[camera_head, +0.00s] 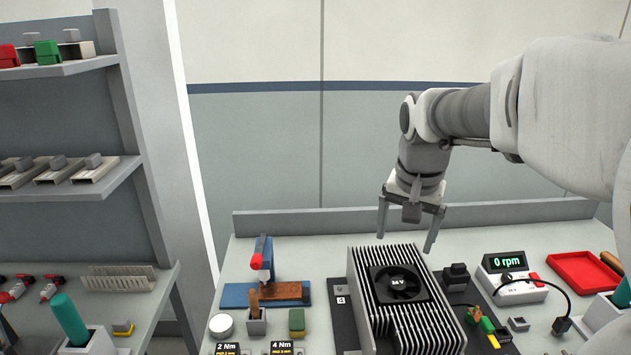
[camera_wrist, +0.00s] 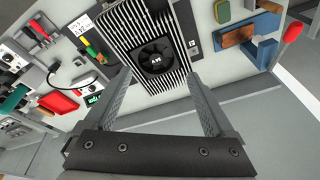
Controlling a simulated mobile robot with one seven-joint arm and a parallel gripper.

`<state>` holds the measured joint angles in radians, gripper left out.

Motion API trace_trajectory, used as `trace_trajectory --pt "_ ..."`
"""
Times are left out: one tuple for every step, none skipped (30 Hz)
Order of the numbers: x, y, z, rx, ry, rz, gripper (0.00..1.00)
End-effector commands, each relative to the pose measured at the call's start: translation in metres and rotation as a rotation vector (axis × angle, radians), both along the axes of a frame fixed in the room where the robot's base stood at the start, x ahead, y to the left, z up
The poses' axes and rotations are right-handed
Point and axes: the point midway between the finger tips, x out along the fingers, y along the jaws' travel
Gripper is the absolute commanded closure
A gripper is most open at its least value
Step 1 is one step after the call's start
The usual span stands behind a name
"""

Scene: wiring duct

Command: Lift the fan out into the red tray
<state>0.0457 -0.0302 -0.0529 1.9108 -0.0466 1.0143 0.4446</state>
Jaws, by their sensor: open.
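The black fan (camera_head: 399,284) sits in the top of a finned metal heatsink block (camera_head: 439,317) on the workbench. In the wrist view the fan (camera_wrist: 156,57) shows beyond my fingertips, in the middle of the fins. The red tray (camera_head: 583,272) lies flat at the bench's right side; it also shows at the left of the wrist view (camera_wrist: 58,102). My gripper (camera_head: 407,243) is open and empty, pointing down above the bench near the far end of the heatsink. Both fingers (camera_wrist: 158,82) are apart and touch nothing.
A meter reading 0 rpm (camera_head: 511,277) with a cable stands between heatsink and tray. A green connector (camera_head: 480,319) lies right of the heatsink. A blue vise-like tool (camera_head: 263,262) stands left. Shelves (camera_head: 72,180) rise at far left. A low ledge (camera_head: 300,223) runs along the back.

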Motion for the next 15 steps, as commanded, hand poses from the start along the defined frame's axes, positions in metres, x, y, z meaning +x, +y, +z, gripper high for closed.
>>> trace_trajectory --pt "0.017 -0.006 -0.003 0.002 0.025 -0.041 0.11" --pt "0.026 -0.010 -0.006 0.004 0.034 -0.065 0.11" --pt "0.037 -0.014 -0.010 0.005 0.046 -0.097 0.11" --pt "0.044 -0.017 -0.013 0.006 0.055 -0.119 0.11" --pt "0.051 -0.020 -0.016 0.006 0.064 -0.139 0.11" --pt "0.060 -0.023 -0.020 0.005 0.075 -0.166 0.11" --pt "0.065 -0.026 -0.024 0.005 0.081 -0.182 0.11" --pt "0.071 -0.028 -0.026 0.005 0.087 -0.199 0.11" --pt "0.077 -0.031 -0.030 0.005 0.093 -0.218 0.11" --pt "0.080 -0.033 -0.033 0.004 0.099 -0.230 0.11" --pt "0.083 -0.034 -0.035 0.004 0.102 -0.240 0.11" --pt "0.087 -0.036 -0.038 0.003 0.107 -0.252 0.11" --pt "0.088 -0.036 -0.039 0.003 0.109 -0.259 0.11" --pt "0.090 -0.037 -0.041 0.003 0.110 -0.264 0.11" --pt "0.092 -0.038 -0.044 0.003 0.113 -0.269 0.11"
